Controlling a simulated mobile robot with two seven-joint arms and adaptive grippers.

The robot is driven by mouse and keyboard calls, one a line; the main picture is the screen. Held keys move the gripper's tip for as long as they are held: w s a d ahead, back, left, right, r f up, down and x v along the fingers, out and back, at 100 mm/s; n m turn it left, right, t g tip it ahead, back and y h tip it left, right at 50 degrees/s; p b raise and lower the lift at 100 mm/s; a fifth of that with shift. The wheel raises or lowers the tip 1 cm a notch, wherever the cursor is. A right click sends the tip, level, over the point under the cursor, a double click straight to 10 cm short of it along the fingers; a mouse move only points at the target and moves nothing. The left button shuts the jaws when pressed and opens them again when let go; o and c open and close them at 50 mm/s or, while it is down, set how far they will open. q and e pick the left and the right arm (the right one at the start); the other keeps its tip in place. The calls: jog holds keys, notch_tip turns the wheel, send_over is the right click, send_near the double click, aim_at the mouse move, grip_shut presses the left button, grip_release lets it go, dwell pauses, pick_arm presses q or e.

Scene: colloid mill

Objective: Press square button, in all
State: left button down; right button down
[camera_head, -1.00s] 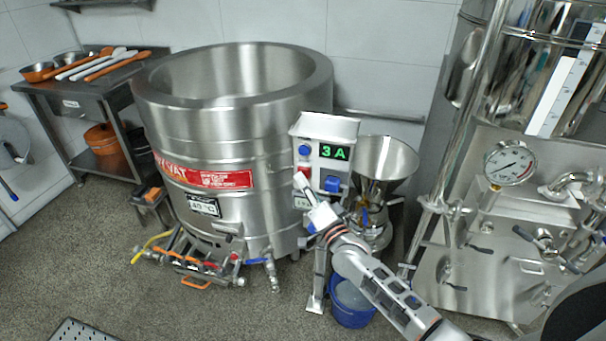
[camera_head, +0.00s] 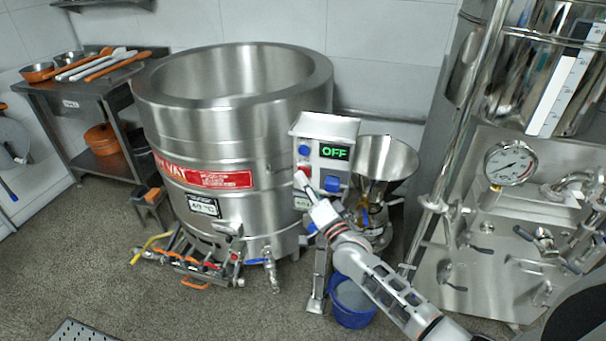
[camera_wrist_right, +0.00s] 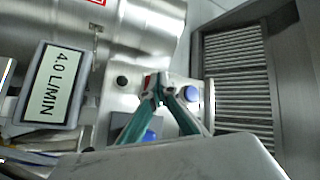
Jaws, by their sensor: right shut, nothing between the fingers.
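The grey control box (camera_head: 322,128) stands in front of the steel hopper, and its green display (camera_head: 334,152) reads OFF. On its face are a round blue button (camera_head: 304,150), a red button (camera_head: 303,162) below it and a larger blue square-looking button (camera_head: 332,184) at lower right. Contact cannot be told. My left gripper is not in view.
A large steel vat (camera_head: 235,125) stands left of the box. The hopper (camera_head: 385,162) is right of it, with a blue bucket (camera_head: 352,316) below. A steel machine with a pressure gauge (camera_head: 510,163) stands at far right. Open floor lies at front left.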

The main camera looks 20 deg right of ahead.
jog(key=shift+r, duration=0.1)
jog(key=shift+s+a+p, duration=0.45)
jog(key=shift+s+p, duration=0.05)
jog(key=shift+s, duration=0.25)
jog(key=s+a, duration=0.1)
jog(key=s+a+p, duration=0.1)
jog(key=s+p, duration=0.1)
jog(key=s, duration=0.1)
jog(key=shift+s+a, duration=0.1)
jog(key=shift+a, duration=0.3)
dwell(0.5)
